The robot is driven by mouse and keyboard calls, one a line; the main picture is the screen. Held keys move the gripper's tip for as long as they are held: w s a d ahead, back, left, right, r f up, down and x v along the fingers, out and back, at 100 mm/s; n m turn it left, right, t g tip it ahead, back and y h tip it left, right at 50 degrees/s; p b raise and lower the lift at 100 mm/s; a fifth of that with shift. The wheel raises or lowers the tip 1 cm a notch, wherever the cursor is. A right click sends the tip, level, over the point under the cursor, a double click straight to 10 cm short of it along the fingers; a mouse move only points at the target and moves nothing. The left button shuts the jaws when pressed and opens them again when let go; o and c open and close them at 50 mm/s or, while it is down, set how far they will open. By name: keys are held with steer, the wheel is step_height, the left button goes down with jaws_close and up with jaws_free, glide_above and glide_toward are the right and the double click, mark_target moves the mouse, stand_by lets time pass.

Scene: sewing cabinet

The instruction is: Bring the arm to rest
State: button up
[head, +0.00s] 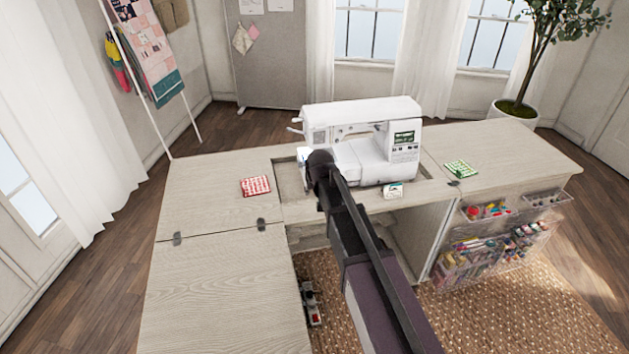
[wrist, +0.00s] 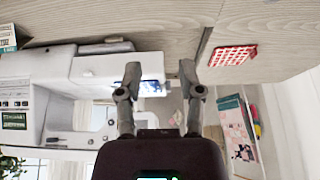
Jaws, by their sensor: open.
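My gripper (wrist: 160,76) shows in the wrist view with its two dark fingers apart and nothing between them. In the head view my arm reaches from the lower right up to the left side of the white sewing machine (head: 378,160), and its wrist end hides the gripper there. The sewing machine also shows in the wrist view (wrist: 88,70), which looks upside down. Whether the fingers touch the machine cannot be told, but no contact shows.
A red patterned fabric piece (head: 255,186) lies left of my wrist on the cabinet top (head: 205,195). A green patterned piece (head: 461,168) and a small white item (head: 393,191) lie to the right. Clear organisers (head: 480,258) hang on the right front. The left leaf (head: 225,290) is bare.

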steer(key=s+d+m+g+h+p, duration=0.1)
steer(key=s+d+g, duration=0.4)
steer(key=s+d, duration=1.5)
steer(key=s+m, duration=0.1)
steer(key=s, duration=0.3)
steer(key=shift+d+f+m, duration=0.15)
steer(key=shift+d+m, duration=0.25)
